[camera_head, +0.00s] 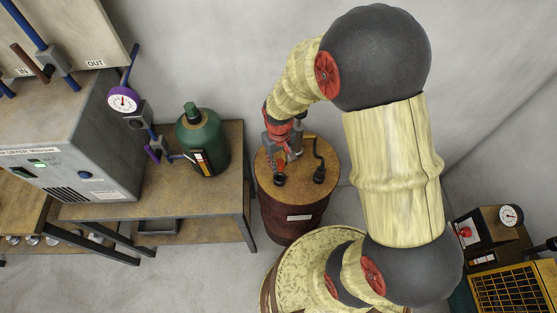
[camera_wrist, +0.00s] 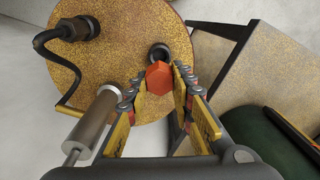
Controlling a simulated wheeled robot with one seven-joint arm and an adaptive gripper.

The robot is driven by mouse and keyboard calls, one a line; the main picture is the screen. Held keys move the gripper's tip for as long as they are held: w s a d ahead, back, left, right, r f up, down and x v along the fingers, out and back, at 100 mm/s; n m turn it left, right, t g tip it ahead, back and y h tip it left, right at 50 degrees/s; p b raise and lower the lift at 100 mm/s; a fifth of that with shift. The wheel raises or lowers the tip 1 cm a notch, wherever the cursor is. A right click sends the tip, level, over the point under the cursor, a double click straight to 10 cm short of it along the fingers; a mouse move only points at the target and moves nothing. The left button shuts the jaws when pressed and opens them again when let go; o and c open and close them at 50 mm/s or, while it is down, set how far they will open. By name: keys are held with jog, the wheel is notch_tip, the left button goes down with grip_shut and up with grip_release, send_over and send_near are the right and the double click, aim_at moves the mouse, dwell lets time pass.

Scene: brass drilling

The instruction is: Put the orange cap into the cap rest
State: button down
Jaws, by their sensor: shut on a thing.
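The orange cap (camera_wrist: 160,77), with a six-sided face, sits between the two fingertips of my gripper (camera_wrist: 159,82) in the wrist view. My gripper is shut on it. Just beyond the cap in that view is a dark round fitting with a ring-shaped opening (camera_wrist: 159,52), on the brown drum top (camera_wrist: 122,65). I cannot tell for sure whether this fitting is the cap rest, or how high the cap is above the drum. In the head view my gripper (camera_head: 281,140) is over the drum (camera_head: 293,218), and the cap is not clearly distinguishable.
A second dark fitting (camera_wrist: 83,28) with a black hose stands on the drum. A silver cylinder (camera_wrist: 97,122) is beside my left finger; its attachment is unclear. A table (camera_head: 231,190) holds a green bottle (camera_head: 207,140), left of the drum. A round patterned top (camera_head: 300,270) is in front.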

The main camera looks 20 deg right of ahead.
jog(key=shift+f+b, duration=2.65)
jog(key=shift+f, duration=1.35)
jog(key=c, duration=1.6)
grip_release()
jog(key=o, duration=0.5)
jog(key=shift+c, duration=0.2)
jog(key=shift+o, duration=1.2)
jog(key=shift+r+p, duration=2.8)
jog(key=shift+r, duration=0.75)
